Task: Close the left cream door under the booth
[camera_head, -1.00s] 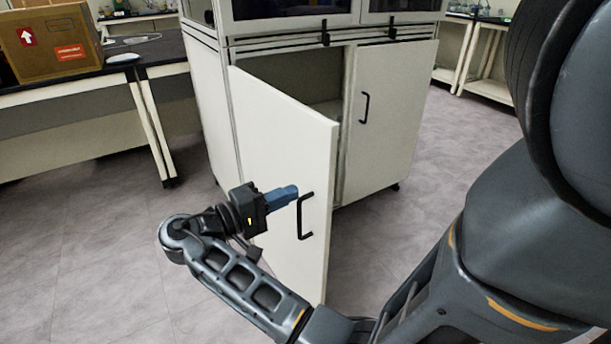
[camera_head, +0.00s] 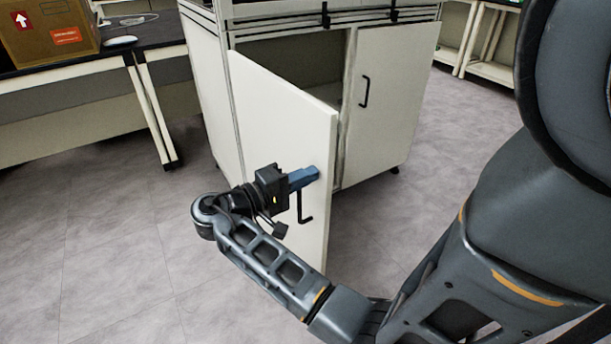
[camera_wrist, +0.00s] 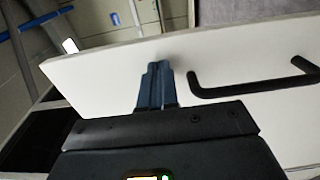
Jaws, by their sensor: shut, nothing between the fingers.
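The left cream door (camera_head: 265,130) under the booth stands open, swung out toward me, hinged at its left edge. Its black handle (camera_head: 304,212) is near its free edge. My gripper (camera_head: 312,174) is shut and empty, its blue fingertips at the door's outer face just above the handle. In the wrist view the fingertips (camera_wrist: 157,68) are up against or very close to the door face (camera_wrist: 225,65), beside the handle (camera_wrist: 250,88); exact contact cannot be told. The right cream door (camera_head: 388,105) is shut.
The booth cabinet (camera_head: 207,85) stands behind the door, its left compartment open. A dark-topped bench (camera_head: 75,75) with a cardboard box (camera_head: 48,30) is at the left. Grey floor (camera_head: 110,240) is clear around the door.

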